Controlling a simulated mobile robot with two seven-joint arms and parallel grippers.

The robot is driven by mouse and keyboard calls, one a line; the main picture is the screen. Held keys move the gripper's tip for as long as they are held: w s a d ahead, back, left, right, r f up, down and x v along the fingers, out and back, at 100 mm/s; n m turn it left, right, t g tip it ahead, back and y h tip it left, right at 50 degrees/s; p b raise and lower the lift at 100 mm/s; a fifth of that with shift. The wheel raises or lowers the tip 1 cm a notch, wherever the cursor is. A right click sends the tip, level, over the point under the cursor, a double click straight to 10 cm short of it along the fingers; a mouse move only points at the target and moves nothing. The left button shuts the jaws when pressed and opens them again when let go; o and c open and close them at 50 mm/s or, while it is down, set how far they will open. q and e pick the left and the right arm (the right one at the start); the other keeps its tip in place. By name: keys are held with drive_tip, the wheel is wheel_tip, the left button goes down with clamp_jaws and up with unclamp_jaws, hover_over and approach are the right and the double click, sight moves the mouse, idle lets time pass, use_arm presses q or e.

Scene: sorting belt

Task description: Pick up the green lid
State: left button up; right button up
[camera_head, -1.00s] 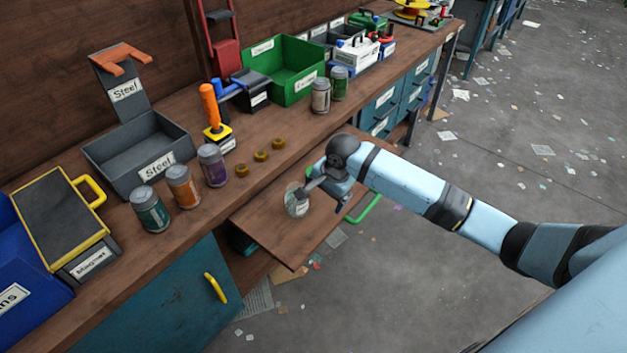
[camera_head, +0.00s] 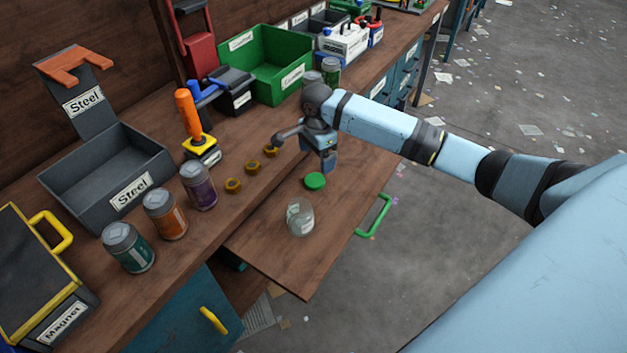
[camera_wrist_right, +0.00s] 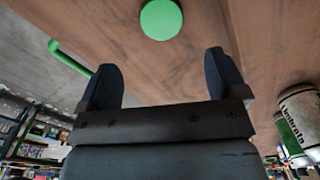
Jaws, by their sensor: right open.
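The green lid (camera_head: 315,181) is a small round disc lying flat on the pulled-out wooden board. It also shows at the top of the right wrist view (camera_wrist_right: 161,19), ahead of the fingers and roughly between their lines. My right gripper (camera_head: 328,163) is above the board, just behind the lid in the head view. Its two dark fingers (camera_wrist_right: 158,80) are apart with nothing between them. A clear glass jar (camera_head: 300,217) stands on the board in front of the lid. My left gripper is not in view.
The pull-out board (camera_head: 290,262) has a green handle (camera_head: 374,216) on its right edge. Three brass nuts (camera_head: 252,167) lie on the bench, near several labelled cans (camera_head: 166,215).

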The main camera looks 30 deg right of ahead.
sight(316, 179)
wheel_tip(316, 179, down, 3)
drive_tip(key=shift+f, duration=0.4)
wheel_tip(316, 179, down, 4)
drive_tip(key=shift+w+f+b, duration=0.15)
drive_tip(key=shift+b, duration=0.7)
drive_tip(key=shift+f, duration=0.35)
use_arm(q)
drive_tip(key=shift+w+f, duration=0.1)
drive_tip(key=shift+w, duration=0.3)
use_arm(e)
drive_tip(key=c, duration=1)
drive_tip(key=shift+c, duration=0.3)
drive_tip(key=shift+r, duration=0.15)
drive_tip(key=shift+r, duration=0.4)
use_arm(q)
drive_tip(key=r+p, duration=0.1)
drive_tip(key=p, duration=0.2)
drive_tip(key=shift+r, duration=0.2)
use_arm(e)
wheel_tip(316, 179, up, 19)
